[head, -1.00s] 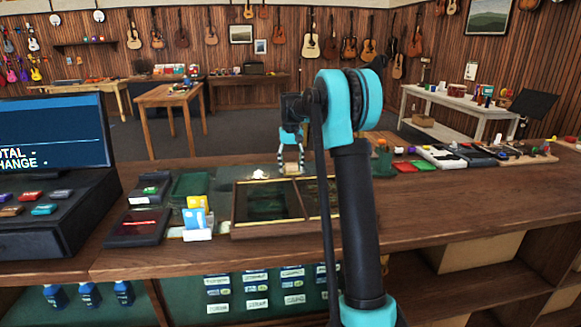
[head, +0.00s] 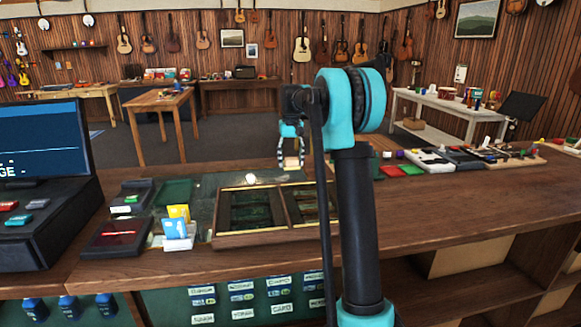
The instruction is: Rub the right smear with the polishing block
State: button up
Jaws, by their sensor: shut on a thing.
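My gripper (head: 291,157) is shut on the polishing block (head: 291,163), a small pale tan block, at the end of my turquoise and black arm. It appears above the back edge of a wood-framed display case (head: 228,241) on the counter. The case has two dark glass panes, left (head: 247,210) and right (head: 308,203), with a wooden divider between them. The block lines up roughly with the divider, and I cannot tell its height above the case. My arm hides the right end of the case. I cannot make out the right smear on the glass.
A card holder (head: 179,232), a card terminal (head: 118,237) and a register screen (head: 40,138) stand to the left on the counter. A round white thing (head: 250,179) lies behind the case. Small coloured items and trays (head: 430,159) stand at the right. The front right counter (head: 470,195) is clear.

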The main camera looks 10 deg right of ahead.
jog(key=shift+r, duration=1.85)
jog(key=shift+a, duration=0.1)
